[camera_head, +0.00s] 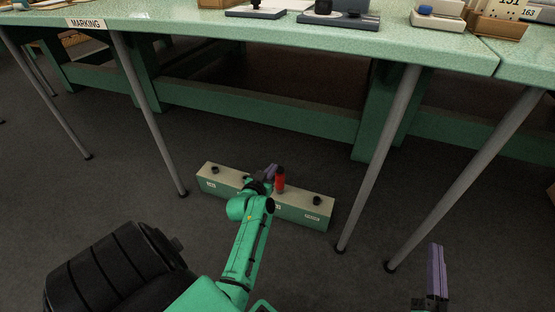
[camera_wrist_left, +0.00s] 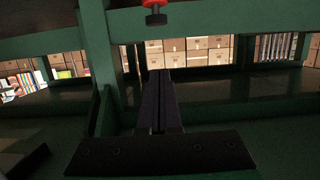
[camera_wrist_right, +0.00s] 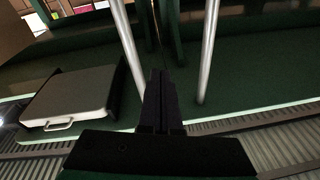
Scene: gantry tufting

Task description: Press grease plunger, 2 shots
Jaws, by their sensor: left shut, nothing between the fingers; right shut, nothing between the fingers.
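A long box (camera_head: 232,187) with a pale top and green front lies on the floor under the table, with several black knobs along its top. My right gripper (camera_head: 437,258) is shut and empty, well to the right of the box.
A green table (camera_head: 280,38) marked MARKING stands above the box on grey legs (camera_head: 378,160). One leg stands close to the box's right end, another near its left end. A green lower beam (camera_head: 260,118) runs behind. Dark floor in front is clear.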

